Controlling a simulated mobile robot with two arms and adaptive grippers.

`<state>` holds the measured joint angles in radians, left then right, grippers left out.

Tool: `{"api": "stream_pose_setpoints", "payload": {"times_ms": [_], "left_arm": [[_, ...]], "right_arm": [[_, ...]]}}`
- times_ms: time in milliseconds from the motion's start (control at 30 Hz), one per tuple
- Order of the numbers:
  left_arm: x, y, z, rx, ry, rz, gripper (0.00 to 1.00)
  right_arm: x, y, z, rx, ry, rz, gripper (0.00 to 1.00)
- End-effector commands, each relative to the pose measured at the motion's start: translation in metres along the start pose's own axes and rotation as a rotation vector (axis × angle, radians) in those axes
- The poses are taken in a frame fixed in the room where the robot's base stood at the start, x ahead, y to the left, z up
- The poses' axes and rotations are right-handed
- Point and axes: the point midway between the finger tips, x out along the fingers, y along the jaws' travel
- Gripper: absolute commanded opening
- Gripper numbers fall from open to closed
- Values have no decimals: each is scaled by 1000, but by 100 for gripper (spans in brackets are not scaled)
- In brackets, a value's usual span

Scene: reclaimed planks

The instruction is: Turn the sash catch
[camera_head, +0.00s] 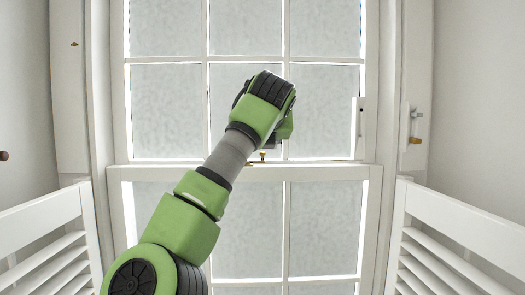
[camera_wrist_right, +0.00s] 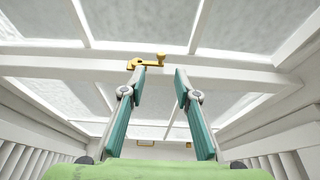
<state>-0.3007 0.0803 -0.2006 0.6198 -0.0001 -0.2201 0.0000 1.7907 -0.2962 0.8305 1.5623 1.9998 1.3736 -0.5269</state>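The brass sash catch (camera_wrist_right: 146,62) sits on the window's meeting rail, with its lever and round knob pointing right in the right wrist view. In the head view only a small part of the catch (camera_head: 262,155) shows below the wrist; the rest is hidden. My right gripper (camera_wrist_right: 160,72) is open and empty, its two fingers well apart. Its left fingertip overlaps the lever in the picture; the knob appears between the fingertips, slightly beyond them. I cannot tell whether anything touches. The gripper in the head view is mostly hidden behind my green wrist. My left gripper is not in view.
The paned sash window (camera_head: 245,172) fills the middle. White slatted panels stand at left (camera_head: 45,215) and right (camera_head: 460,220). A metal-and-brass fitting (camera_head: 415,127) is on the right frame. A dark knob (camera_head: 4,156) shows at the far left.

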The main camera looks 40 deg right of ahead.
Motion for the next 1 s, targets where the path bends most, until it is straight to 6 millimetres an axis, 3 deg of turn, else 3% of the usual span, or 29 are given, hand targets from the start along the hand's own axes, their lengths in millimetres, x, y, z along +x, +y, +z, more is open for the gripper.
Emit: {"api": "stream_pose_setpoints", "payload": {"times_ms": [200,500,700,967,1000], "left_arm": [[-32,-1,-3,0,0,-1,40],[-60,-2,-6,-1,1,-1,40],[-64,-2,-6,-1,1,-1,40],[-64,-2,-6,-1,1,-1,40],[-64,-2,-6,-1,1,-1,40]], "right_arm": [[46,-2,5,-3,5,-6,29],[98,-2,4,-1,2,-6,29],[112,-2,1,-1,1,-4,29],[113,-2,0,0,0,-5,29],[113,-2,0,0,0,-5,21]]}}
